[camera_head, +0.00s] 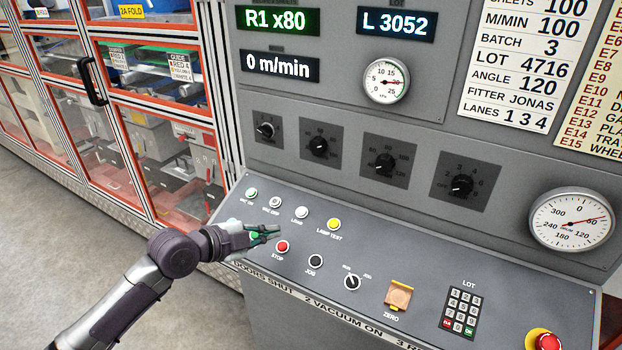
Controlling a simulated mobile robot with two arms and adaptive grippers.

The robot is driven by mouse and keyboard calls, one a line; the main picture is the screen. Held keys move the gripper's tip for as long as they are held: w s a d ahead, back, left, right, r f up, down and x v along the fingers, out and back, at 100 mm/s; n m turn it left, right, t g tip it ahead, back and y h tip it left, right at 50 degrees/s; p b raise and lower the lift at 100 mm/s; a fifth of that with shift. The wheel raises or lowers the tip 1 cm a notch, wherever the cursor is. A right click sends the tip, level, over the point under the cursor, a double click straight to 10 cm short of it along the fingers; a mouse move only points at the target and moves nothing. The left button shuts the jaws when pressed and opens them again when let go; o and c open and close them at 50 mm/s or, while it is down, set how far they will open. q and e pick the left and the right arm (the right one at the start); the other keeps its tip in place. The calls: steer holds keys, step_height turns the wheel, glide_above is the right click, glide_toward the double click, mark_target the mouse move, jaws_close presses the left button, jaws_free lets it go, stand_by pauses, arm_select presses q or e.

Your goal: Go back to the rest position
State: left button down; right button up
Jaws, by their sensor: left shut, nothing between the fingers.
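My left gripper (264,234) is shut and empty. Its arm comes in from the lower left, and the fingers are over the left part of the sloped control panel (420,275). A green button (254,236) shows partly behind the fingers; I cannot tell whether they touch it. The red STOP button (282,247) is just right of and below the fingertips. My right gripper is not in view.
The upright panel holds displays, several black knobs (384,162) and round gauges (386,81). A red emergency button (547,341) is at the lower right. Orange-framed cabinet doors (170,140) stand at the left. Bare floor (40,240) lies at the lower left.

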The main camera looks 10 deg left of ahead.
arm_select(q)
steer(key=s+d+f+n+g+y, duration=0.35)
steer(key=s+f+n, duration=0.25)
steer(key=s+f, duration=0.7)
steer(key=s+a+f+n+g+y, duration=0.25)
steer(key=s+n, duration=0.35)
steer(key=s, duration=0.3)
steer(key=s+a+f+n+g+y, duration=0.15)
steer(key=s+a+n, duration=0.3)
steer(key=s, duration=0.55)
step_height(320, 180, down, 27)
steer(key=s, duration=0.1)
steer(key=s+a+f+g, duration=0.2)
steer(key=s+f, duration=1.3)
steer(key=s, duration=0.1)
steer(key=shift+s+f+y+b, duration=0.25)
steer(key=shift+s+y+b, duration=0.15)
steer(key=shift+y+b, duration=0.05)
